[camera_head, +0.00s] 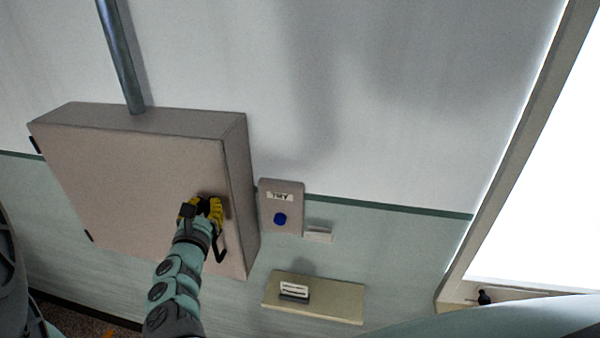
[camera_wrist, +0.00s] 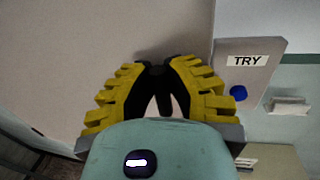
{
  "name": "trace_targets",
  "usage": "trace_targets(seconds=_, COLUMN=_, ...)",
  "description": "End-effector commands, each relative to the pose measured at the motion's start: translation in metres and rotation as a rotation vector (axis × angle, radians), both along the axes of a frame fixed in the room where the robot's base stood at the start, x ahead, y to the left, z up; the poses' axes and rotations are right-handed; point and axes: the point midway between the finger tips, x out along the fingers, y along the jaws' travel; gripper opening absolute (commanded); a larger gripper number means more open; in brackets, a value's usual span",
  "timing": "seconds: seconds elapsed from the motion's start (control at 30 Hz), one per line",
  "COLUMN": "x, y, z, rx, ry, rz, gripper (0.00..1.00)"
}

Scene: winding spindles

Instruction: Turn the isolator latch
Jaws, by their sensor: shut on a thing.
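The isolator cabinet (camera_head: 130,190) is a beige box on the wall, its door closed. Its latch (camera_wrist: 165,103) is a dark handle on the door near the right edge, mostly hidden by my fingers. My gripper (camera_head: 205,207) is at the door's right side, with yellow and black fingers. In the wrist view my gripper (camera_wrist: 158,72) has its fingertips closed together around the dark latch, against the door. How far the latch is turned cannot be told.
A small beige box (camera_head: 281,208) marked TRY, with a blue button (camera_head: 280,218), is right of the cabinet. A white holder (camera_head: 319,232) and a shelf (camera_head: 335,302) with a small labelled block (camera_head: 294,291) are nearby. A conduit (camera_head: 121,55) rises from the cabinet top. A bright window is far right.

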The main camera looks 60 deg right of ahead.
Motion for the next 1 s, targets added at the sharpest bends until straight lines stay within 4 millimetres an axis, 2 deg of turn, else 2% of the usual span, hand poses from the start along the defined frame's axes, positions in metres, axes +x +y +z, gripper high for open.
trace_targets(seconds=0.47, x=0.0, y=0.0002, z=-0.0026, rx=0.024, ry=-0.065, rz=0.002, gripper=0.0)
trace_targets(seconds=0.67, x=-0.0021, y=-0.0002, z=-0.0068, rx=0.074, ry=-0.185, rz=0.004, gripper=0.0)
trace_targets(seconds=1.0, x=-0.0052, y=-0.0013, z=-0.0093, rx=0.197, ry=-0.482, rz=0.006, gripper=0.0)
